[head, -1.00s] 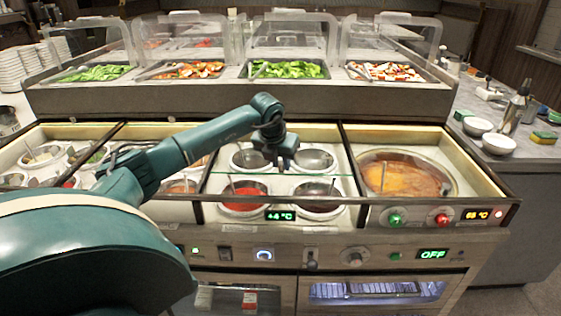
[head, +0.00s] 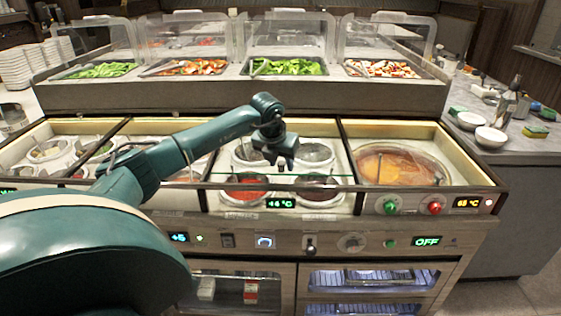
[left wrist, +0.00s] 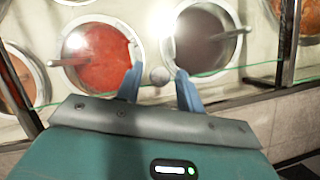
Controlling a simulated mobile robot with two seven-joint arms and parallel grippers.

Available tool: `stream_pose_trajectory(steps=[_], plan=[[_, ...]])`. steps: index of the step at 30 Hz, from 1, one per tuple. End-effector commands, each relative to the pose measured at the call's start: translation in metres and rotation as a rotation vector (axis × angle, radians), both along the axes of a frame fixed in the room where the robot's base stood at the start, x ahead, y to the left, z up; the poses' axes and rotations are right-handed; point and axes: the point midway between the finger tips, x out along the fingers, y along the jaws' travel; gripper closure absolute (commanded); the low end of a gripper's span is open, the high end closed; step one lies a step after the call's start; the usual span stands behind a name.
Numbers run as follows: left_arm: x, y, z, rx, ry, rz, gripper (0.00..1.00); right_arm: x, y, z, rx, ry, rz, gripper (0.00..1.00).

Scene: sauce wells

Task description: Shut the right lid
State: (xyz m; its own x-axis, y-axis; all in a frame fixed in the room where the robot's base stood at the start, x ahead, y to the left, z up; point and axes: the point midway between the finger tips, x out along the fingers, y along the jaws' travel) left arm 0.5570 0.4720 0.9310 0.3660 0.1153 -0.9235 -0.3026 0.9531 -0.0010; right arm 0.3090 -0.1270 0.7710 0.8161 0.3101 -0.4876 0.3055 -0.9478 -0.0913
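A clear glass lid with a greenish edge (head: 330,180) lies across the sauce section right of the middle. Its edge also crosses the left wrist view (left wrist: 262,80). My left gripper (head: 284,163) reaches over this section from the left. In the left wrist view my left gripper (left wrist: 160,84) is open, its two blue fingers on either side of a small round grey knob (left wrist: 160,76). Gaps show between knob and fingers. Below the lid are a red sauce pot (left wrist: 97,62) and a dark sauce pot (left wrist: 205,45). My right gripper is not in view.
A soup well (head: 400,165) is right of the sauce section, beyond a dark divider. More wells (head: 50,150) lie left. The front panel carries knobs and lit displays. A salad bar (head: 240,98) stands behind, and white bowls (head: 490,136) stand on the right counter.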

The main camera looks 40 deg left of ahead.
Motion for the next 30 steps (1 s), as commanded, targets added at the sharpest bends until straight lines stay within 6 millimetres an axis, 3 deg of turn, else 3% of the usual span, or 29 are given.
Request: stream_pose_trajectory(steps=[9,13,24,30], plan=[[-0.001,0.000,0.000,0.001,0.001,0.000,0.56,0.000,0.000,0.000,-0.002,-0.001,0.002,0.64],[-0.003,-0.001,0.009,0.001,-0.002,0.000,0.56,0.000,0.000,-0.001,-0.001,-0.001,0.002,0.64],[-0.032,-0.010,0.081,0.002,-0.004,-0.001,0.56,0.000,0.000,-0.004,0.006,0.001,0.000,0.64],[-0.043,-0.014,0.110,0.000,-0.002,-0.001,0.56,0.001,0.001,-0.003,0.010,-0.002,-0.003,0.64]])
